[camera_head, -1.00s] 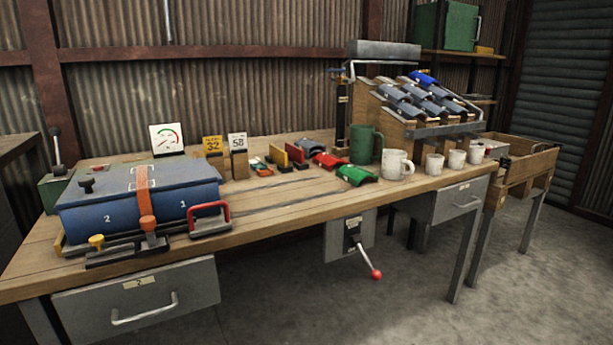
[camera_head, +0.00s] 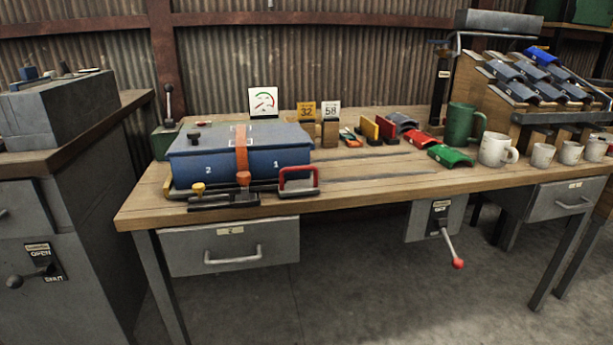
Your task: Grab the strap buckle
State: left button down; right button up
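An orange strap (camera_head: 241,150) runs over the lid and down the front of a blue box (camera_head: 205,164) marked 2 and 1. An orange knob-like piece, which looks like the strap buckle (camera_head: 243,178), sits at the strap's lower front end. It is close to a dark bracket at the box's front edge. The box lies on the left part of the wooden workbench. Neither of my grippers shows in the head view.
A red handle (camera_head: 299,181) and a yellow knob (camera_head: 198,188) flank the buckle. A green block with a lever (camera_head: 169,103) stands behind left. Mugs, including a green one (camera_head: 460,124), stand right. A grey cabinet (camera_head: 60,220) is left.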

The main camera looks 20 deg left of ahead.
aim_at(243, 178)
jog(key=j, duration=0.5)
jog(key=i+j+u, duration=0.1)
jog(key=j, duration=0.4)
jog(key=i+j, duration=0.15)
jog(key=j, duration=0.3)
jog(key=i+j+u, duration=0.1)
jog(key=j, duration=0.4)
